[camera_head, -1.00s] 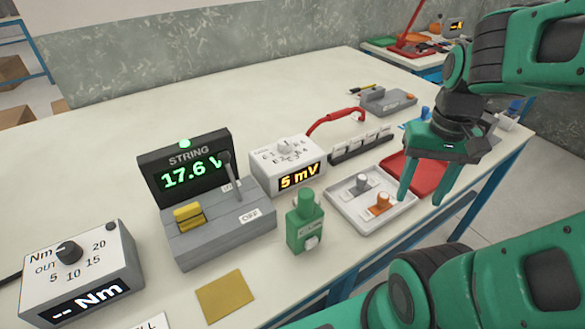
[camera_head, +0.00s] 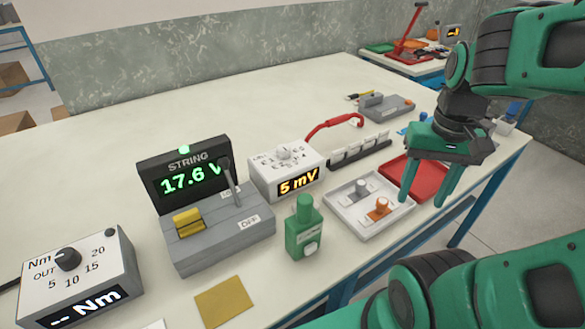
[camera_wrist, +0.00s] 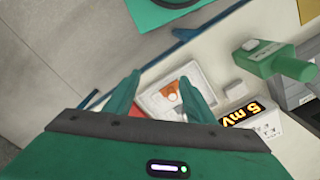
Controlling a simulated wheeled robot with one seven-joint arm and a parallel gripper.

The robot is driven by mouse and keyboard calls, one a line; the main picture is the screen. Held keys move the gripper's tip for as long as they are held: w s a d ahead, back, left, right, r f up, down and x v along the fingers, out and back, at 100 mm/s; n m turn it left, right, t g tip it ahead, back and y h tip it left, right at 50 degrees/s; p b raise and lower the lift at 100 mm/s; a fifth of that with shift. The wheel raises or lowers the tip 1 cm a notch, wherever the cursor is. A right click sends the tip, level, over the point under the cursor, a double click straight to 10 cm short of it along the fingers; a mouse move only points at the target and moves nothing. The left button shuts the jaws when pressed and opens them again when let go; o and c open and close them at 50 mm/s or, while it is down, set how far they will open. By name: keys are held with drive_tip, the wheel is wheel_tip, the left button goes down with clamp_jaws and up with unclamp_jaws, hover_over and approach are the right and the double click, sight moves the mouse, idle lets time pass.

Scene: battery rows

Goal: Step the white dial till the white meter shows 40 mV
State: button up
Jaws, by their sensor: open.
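The white meter (camera_head: 270,185) stands on the bench behind the green bottle-shaped tool. Its lit display (camera_head: 298,182) reads 5 mV. The white dial (camera_head: 283,154) sits on its top face among small printed marks, too small to read surely. In the wrist view the meter's display (camera_wrist: 243,114) and top face show at the lower right. My gripper (camera_head: 422,199) is open and empty, fingers pointing down, above the right side of the white tray and in front of the red tray. In the wrist view its two fingers (camera_wrist: 160,94) stand apart, with the white tray beyond them.
The white tray (camera_head: 336,203) holds a grey and an orange knobbed part. A green tool (camera_head: 304,232), the STRING box (camera_head: 235,235) with a lever, and a torque box (camera_head: 75,265) stand leftward. A red cable (camera_head: 332,123) and dark rack lie behind. The back left bench is clear.

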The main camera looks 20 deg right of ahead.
drive_tip(key=w+a+r, duration=0.2)
drive_tip(key=w+r, duration=0.2)
drive_tip(key=w, duration=0.8)
approach(283, 147)
wheel_tip(283, 147, down, 9)
drive_tip(key=shift+r, duration=0.1)
drive_tip(key=c, duration=1)
